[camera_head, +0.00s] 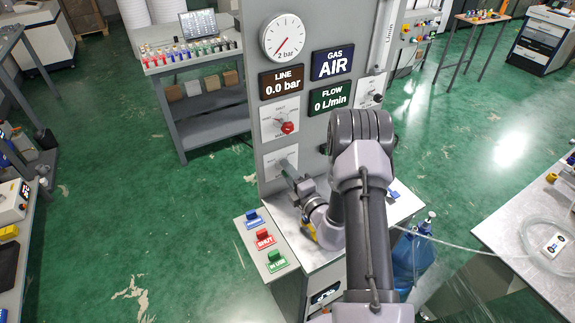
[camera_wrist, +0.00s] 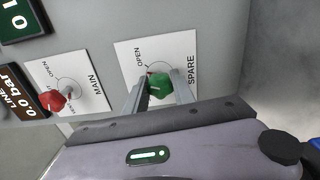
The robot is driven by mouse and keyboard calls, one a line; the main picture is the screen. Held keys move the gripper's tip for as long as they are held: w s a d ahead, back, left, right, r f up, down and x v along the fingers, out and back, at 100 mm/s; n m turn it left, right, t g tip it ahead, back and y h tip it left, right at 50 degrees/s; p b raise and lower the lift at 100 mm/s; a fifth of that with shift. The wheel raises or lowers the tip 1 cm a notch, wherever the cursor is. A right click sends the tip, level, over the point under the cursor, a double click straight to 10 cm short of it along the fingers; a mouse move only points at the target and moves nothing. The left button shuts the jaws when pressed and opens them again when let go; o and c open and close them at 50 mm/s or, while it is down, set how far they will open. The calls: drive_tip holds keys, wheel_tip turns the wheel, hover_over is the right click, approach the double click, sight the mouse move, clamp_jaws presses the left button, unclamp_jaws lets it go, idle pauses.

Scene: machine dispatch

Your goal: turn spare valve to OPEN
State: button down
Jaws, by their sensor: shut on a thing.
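The spare valve is a green knob (camera_wrist: 160,86) on a white plate marked SPARE and OPEN (camera_wrist: 190,58) in the wrist view. My gripper (camera_wrist: 161,94) has one finger on each side of the knob and is shut on it. The knob's exact pointing direction is hard to tell. In the head view my gripper (camera_head: 288,172) reaches the lower white plate (camera_head: 290,158) on the grey panel; the knob is hidden there.
The main valve's red knob (camera_wrist: 54,100) is close beside the spare plate; it also shows in the head view (camera_head: 288,128). The gauge (camera_head: 283,38) reads low; the line display (camera_head: 281,80) shows 0.0 bar.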

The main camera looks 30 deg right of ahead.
drive_tip(key=shift+m+p, duration=1.35)
drive_tip(key=shift+m, duration=0.75)
drive_tip(key=c, duration=1.1)
unclamp_jaws()
drive_tip(key=shift+o, duration=0.2)
drive_tip(key=s, duration=1.7)
drive_tip(key=shift+s+d, duration=0.25)
drive_tip(key=shift+d, duration=0.05)
